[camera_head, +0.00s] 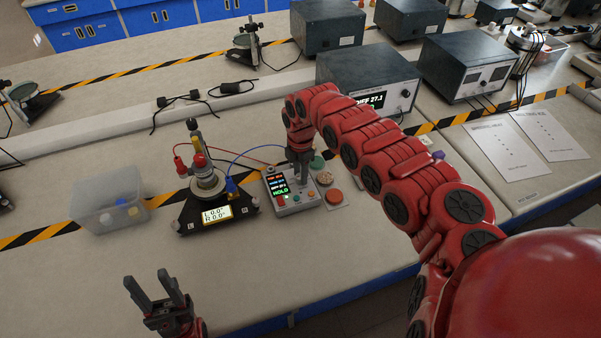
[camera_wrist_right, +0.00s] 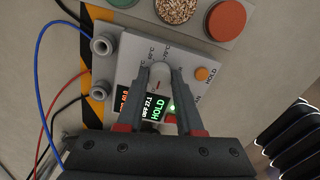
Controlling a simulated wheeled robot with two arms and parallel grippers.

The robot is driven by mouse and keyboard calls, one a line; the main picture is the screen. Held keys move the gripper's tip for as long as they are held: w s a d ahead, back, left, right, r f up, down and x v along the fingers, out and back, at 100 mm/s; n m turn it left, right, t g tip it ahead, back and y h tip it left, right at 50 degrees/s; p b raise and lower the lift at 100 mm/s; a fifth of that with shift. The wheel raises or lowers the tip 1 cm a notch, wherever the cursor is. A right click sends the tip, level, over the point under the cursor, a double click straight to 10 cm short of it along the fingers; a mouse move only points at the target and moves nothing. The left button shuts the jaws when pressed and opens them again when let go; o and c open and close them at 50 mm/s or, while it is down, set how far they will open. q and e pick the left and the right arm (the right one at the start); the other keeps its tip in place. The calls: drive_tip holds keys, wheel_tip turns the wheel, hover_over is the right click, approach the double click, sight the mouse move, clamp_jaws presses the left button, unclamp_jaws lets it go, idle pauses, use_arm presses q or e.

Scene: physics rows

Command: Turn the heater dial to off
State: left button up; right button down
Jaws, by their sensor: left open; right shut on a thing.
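The grey heater control box (camera_head: 292,200) sits on the bench in the middle of the head view, with a lit screen and the word HOLD in green. In the right wrist view, the box (camera_wrist_right: 128,60) shows its pale heater dial (camera_wrist_right: 159,76) with temperature marks around it. My right gripper (camera_head: 300,178) reaches down onto the box. In the right wrist view, my right gripper (camera_wrist_right: 160,84) is shut on the dial, one finger on each side. Its pointer direction is unclear. My left gripper (camera_head: 150,285) is open and empty at the front left, away from the box.
A black triangular apparatus (camera_head: 187,213) with a display stands left of the box, joined by red and blue cables. A clear plastic bin (camera_head: 108,208) is farther left. Coloured discs (camera_head: 334,196) lie just right of the box. Dark instruments (camera_head: 368,72) stand behind.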

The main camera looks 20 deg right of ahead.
drive_tip(key=c, duration=0.5)
unclamp_jaws()
drive_tip(key=shift+c, duration=0.2)
drive_tip(key=shift+r, duration=0.1)
drive_tip(key=shift+r+p, duration=0.5)
drive_tip(key=shift+r, duration=0.05)
wheel_tip(320, 180, up, 16)
drive_tip(key=p, duration=0.8)
drive_tip(key=shift+r, duration=0.1)
